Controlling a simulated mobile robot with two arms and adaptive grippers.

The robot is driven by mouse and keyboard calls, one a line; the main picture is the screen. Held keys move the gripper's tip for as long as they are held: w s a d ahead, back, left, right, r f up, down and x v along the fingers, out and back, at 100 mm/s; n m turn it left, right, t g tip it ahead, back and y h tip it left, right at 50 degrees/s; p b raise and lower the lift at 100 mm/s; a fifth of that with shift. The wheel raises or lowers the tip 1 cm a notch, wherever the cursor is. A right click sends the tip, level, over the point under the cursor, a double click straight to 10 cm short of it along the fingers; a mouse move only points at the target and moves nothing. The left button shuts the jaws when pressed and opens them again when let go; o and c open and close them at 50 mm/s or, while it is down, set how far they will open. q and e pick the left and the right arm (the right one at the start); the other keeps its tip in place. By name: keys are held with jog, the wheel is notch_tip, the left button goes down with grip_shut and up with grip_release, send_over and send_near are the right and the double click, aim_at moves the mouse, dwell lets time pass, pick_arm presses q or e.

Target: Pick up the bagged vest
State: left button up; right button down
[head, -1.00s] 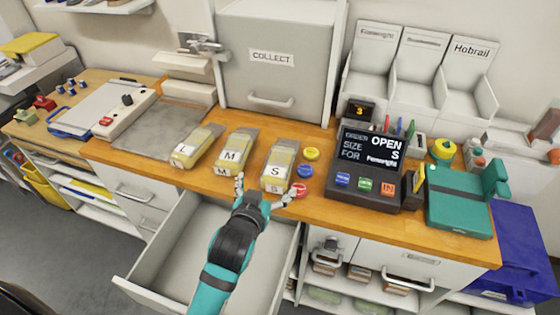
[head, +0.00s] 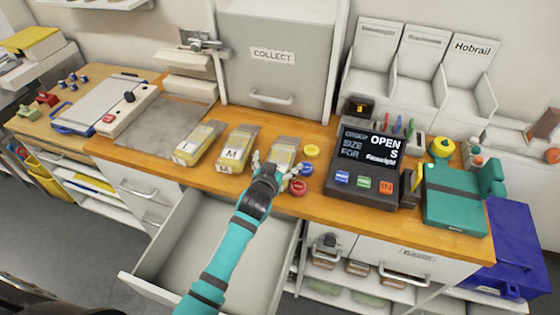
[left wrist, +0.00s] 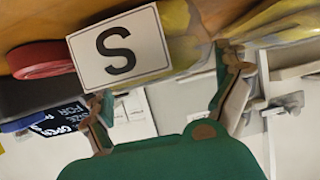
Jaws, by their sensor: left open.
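Three clear-bagged yellow vests lie in a row on the wooden counter. The one labelled S (head: 285,147) is at the right end, and my left gripper (head: 273,168) is over its near end, hiding its label in the head view. My left gripper is open, with its fingers spread around the near end of the bag. In the left wrist view, the white S label (left wrist: 120,46) and the yellow bag (left wrist: 188,22) show just beyond the open fingers (left wrist: 168,88). The M bag (head: 236,147) and L bag (head: 195,145) lie to the left.
A dark order display (head: 368,165) reads OPEN, size S. An open drawer (head: 215,250) juts out below the counter. A COLLECT cabinet (head: 275,90) stands behind.

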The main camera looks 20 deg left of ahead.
pick_arm(q)
jog(key=c, duration=1.1)
jog(key=shift+c, duration=0.3)
jog(key=shift+r, duration=0.1)
